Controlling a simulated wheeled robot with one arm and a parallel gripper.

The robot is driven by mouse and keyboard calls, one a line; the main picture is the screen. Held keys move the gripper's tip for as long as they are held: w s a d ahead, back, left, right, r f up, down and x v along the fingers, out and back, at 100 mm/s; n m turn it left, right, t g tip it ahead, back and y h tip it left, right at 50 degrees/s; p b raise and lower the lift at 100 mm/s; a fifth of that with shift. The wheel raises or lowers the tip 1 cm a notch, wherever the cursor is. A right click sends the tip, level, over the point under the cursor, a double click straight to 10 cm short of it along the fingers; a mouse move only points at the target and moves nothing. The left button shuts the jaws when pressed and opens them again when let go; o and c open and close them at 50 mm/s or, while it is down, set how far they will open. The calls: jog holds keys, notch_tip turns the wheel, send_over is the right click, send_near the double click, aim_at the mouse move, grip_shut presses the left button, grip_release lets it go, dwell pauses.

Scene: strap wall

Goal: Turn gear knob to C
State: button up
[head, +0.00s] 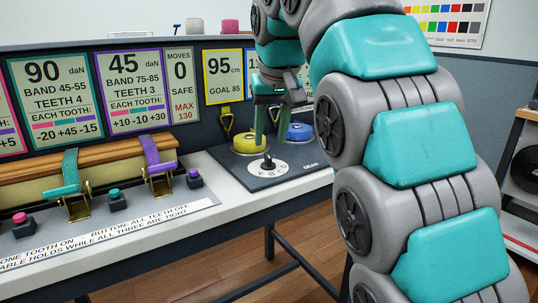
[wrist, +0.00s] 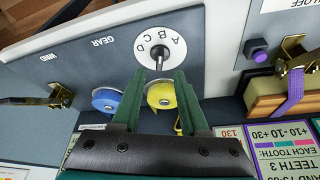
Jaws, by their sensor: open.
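The gear knob (head: 268,163) is a small dark knob on a white round dial (head: 254,168) lettered A, B, C, D. In the wrist view the knob (wrist: 158,54) stands in the dial (wrist: 142,50), and the letters appear above it. I cannot tell for sure which letter it points at. My gripper (head: 271,139) has green fingers and hangs above the panel behind the knob in the head view. In the wrist view my gripper (wrist: 160,75) is open and empty, its tips apart on either side of a line to the knob, which lies just beyond them.
A yellow spool (head: 250,143) and a blue spool (head: 299,132) stand behind the dial. Left are teal (head: 70,173) and purple (head: 153,155) straps in brass buckles, with push buttons. Sign cards line the back wall. The panel in front of the knob is clear.

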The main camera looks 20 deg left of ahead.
aim_at(268, 155)
jog(key=shift+x, duration=2.6)
grip_shut()
